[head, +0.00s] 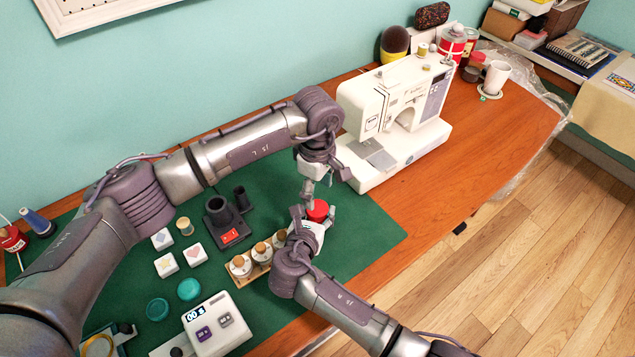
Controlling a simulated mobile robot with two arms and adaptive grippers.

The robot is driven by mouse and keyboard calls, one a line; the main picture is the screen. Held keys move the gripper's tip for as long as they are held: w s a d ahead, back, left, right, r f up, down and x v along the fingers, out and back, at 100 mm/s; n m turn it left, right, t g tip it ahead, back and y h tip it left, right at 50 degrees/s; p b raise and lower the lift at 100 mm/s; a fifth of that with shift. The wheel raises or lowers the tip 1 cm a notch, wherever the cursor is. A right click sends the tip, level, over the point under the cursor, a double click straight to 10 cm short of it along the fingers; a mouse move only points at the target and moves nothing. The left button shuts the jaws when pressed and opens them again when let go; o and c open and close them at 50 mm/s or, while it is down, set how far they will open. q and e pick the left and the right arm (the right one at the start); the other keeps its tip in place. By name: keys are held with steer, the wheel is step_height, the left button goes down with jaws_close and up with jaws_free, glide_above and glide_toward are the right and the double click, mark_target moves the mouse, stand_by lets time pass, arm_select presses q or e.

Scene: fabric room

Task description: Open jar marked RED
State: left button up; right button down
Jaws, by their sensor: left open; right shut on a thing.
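A jar with a red lid (318,210) is at the right side of the green mat; its body is mostly hidden and I cannot read a marking on it. My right gripper (316,214), coming from the lower right, is shut around the jar just below or at the lid. My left gripper (322,186) is open and points down just above and behind the red lid; I cannot tell whether it touches it. Several small jars with cork-coloured tops (240,262) stand in a wooden rack left of my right gripper.
A white sewing machine (388,150) stands close behind my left gripper. A black holder with a red label (229,237), white picture blocks (195,255), teal discs (189,289) and a white timer box (217,325) lie to the left. The green mat (372,235) is clear at right.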

mark_target(318, 209)
arm_select(q)
step_height(318, 209, down, 6)
steer(key=shift+r, duration=0.1)
arm_select(e)
steer(key=shift+s+f, duration=0.15)
steer(key=shift+f, duration=0.1)
arm_select(q)
steer(key=c, duration=1)
steer(key=n, duration=0.7)
steer(key=o, duration=1.3)
